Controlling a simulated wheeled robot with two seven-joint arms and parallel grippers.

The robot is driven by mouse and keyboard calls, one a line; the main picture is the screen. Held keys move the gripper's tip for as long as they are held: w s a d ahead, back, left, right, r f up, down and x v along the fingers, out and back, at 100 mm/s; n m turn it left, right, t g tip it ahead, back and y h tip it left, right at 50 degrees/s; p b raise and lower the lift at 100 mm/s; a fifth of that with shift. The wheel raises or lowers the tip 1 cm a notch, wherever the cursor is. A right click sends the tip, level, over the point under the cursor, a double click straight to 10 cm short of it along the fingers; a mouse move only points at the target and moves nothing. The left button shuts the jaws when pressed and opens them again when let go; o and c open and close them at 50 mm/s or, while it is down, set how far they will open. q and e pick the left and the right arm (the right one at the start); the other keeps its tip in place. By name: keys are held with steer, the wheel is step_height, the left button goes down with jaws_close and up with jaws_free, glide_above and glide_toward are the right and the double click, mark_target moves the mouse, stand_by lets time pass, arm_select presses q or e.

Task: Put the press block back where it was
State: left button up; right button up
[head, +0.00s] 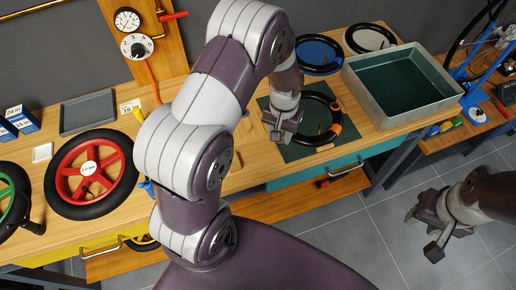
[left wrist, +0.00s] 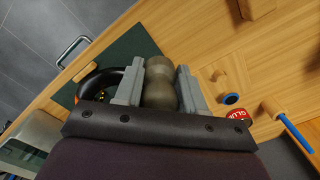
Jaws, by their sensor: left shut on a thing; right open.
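The press block (left wrist: 160,82) shows in the left wrist view as a brown, rounded, two-lobed piece between my left fingers. My left gripper (left wrist: 160,92) is shut on it. In the head view my left gripper (head: 283,130) is over the left part of the dark green mat (head: 290,152), beside a black ring with orange pieces (head: 336,128). I cannot make out the block in the head view, and its gap to the mat is unclear. My right gripper (head: 432,230) is open and empty, out over the floor to the right of the bench.
A metal tray with a green inside (head: 400,85) stands right of the mat. Black rings on blue (head: 320,52) and white (head: 371,38) discs lie behind. A red wheel (head: 92,172) and grey tray (head: 88,112) lie left. In the left wrist view, bare wood (left wrist: 215,50) lies beside the mat.

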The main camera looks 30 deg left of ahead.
arm_select(q)
steer(key=p, duration=0.1)
glide_above(260, 157)
steer(key=shift+s+a+f, duration=0.1)
steer(key=shift+a+f, duration=0.05)
steer(key=shift+f, duration=0.45)
steer(key=shift+s+a+f, duration=0.1)
steer(key=shift+f, duration=0.5)
steer(key=f, duration=0.1)
steer(key=f+p, duration=0.1)
steer(key=f, duration=0.2)
steer(key=shift+w+d, duration=0.25)
steer(key=shift+d, duration=0.05)
steer(key=shift+w+f, duration=0.15)
steer(key=shift+f, duration=0.1)
steer(key=shift+s+a, duration=0.15)
steer(key=shift+s, duration=0.15)
steer(key=o, duration=1.1)
steer(key=shift+c, duration=0.2)
steer(key=shift+w+f, duration=0.1)
steer(key=shift+w, duration=0.1)
arm_select(e)
steer(key=r, duration=0.2)
steer(key=s+r, duration=0.1)
steer(key=shift+a, duration=0.25)
steer(key=shift+r, duration=0.1)
